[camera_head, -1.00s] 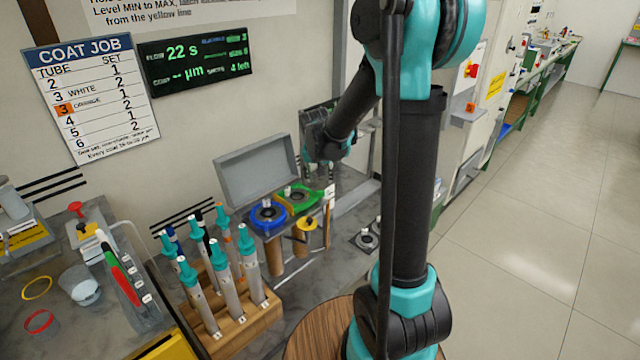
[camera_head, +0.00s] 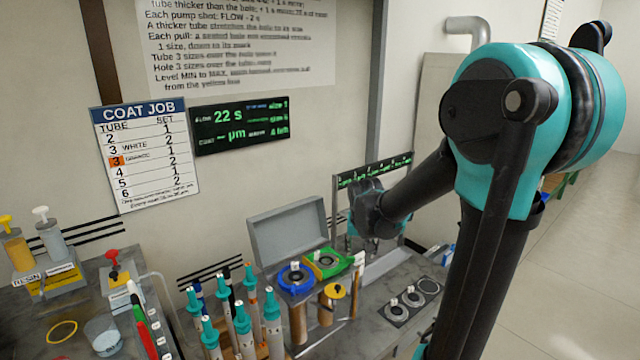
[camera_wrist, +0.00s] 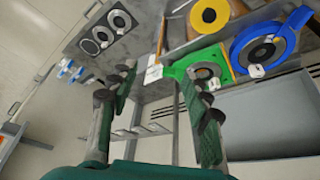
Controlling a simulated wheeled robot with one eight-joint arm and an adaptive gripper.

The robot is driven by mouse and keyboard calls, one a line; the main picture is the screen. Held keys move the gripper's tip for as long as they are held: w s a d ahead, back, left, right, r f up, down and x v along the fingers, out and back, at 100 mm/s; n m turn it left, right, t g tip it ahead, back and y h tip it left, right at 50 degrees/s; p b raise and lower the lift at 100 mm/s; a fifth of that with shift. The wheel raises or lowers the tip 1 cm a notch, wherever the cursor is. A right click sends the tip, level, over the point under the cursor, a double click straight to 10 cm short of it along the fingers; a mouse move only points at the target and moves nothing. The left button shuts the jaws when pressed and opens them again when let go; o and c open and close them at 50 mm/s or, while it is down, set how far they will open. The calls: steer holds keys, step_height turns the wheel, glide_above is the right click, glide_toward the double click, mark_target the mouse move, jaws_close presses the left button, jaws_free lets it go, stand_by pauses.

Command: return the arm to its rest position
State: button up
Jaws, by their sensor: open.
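My arm, teal and black, fills the right of the head view, its forearm reaching down and left. The end of my arm (camera_head: 368,212) is over the bench, near the wall; its fingertips cannot be made out there. In the wrist view my gripper (camera_wrist: 165,92) has its two fingers wide apart. Nothing is held between them.
Teal-capped tubes (camera_head: 243,330) stand in a rack at the front. An open grey box lid (camera_head: 290,232) is left of my arm's end. A plate with round discs (camera_head: 396,310) lies right of it. A job board (camera_head: 147,160) hangs on the wall. Open floor (camera_head: 590,260) lies right.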

steer(key=s+d+f+n, duration=0.1)
steer(key=s+f, duration=0.2)
steer(key=s, duration=0.6)
steer(key=s+d+f+n, duration=0.1)
steer(key=s+d+f, duration=0.1)
steer(key=s, duration=0.8)
steer(key=shift+s+d+f+y, duration=0.15)
steer(key=shift+d+f+y, duration=0.05)
steer(key=shift+f+y, duration=0.25)
